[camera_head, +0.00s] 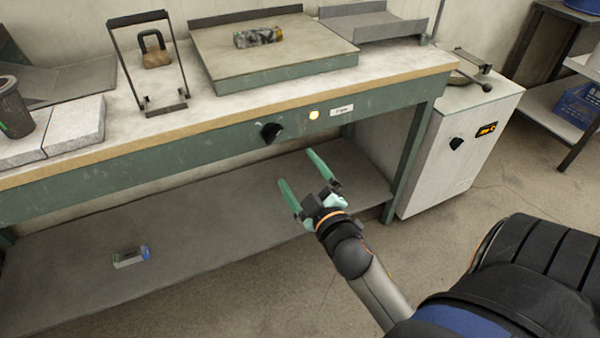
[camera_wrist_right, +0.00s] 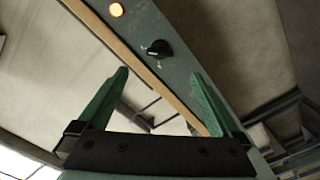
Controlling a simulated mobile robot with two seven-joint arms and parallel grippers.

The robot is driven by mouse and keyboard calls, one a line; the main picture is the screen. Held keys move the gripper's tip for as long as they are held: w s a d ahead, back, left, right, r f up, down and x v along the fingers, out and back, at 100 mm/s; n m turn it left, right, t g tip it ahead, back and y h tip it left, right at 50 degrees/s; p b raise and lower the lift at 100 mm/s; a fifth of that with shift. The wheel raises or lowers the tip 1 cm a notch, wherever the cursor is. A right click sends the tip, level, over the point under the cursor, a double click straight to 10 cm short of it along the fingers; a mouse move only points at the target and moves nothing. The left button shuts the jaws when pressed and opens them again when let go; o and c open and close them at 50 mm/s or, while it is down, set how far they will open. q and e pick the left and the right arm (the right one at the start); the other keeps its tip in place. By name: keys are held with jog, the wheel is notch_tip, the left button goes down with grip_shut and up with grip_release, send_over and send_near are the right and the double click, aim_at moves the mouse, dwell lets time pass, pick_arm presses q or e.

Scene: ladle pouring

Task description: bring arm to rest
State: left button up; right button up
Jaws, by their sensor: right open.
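My right gripper (camera_head: 301,173) is open and empty, with its two green fingers spread apart. The knob (camera_wrist_right: 159,49) and lamp (camera_wrist_right: 116,9) show beyond the fingers there. My left gripper is not in view. No ladle can be made out.
The workbench top (camera_head: 215,110) carries a black metal frame (camera_head: 150,65), a dark cup (camera_head: 14,108), grey blocks (camera_head: 72,125) and a raised plate (camera_head: 280,65). A small box (camera_head: 130,257) lies on the lower shelf (camera_head: 200,240). A white cabinet (camera_head: 455,150) stands right. Floor in front is clear.

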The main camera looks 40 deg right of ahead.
jog(key=shift+f, duration=0.1)
dwell(0.4)
jog(key=s+a+f+m+g+y+p, duration=0.1)
jog(key=s+a+f+g+y, duration=0.35)
jog(key=a, duration=0.45)
jog(key=s+a+f+m+g+y, duration=0.1)
jog(key=s+a+f+m+y, duration=0.15)
jog(key=s+a+f, duration=0.45)
pick_arm(q)
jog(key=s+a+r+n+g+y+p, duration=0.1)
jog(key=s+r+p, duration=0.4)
jog(key=p, duration=1.4)
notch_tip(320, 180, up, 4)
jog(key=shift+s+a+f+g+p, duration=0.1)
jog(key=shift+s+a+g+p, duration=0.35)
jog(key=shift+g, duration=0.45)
pick_arm(e)
jog(key=s+d+r+g, duration=0.1)
jog(key=s+r+g, duration=0.1)
jog(key=r, duration=0.5)
jog(key=shift+s+d+g+h, duration=0.2)
jog(key=shift+s+g+h, duration=0.15)
jog(key=shift+s, duration=0.45)
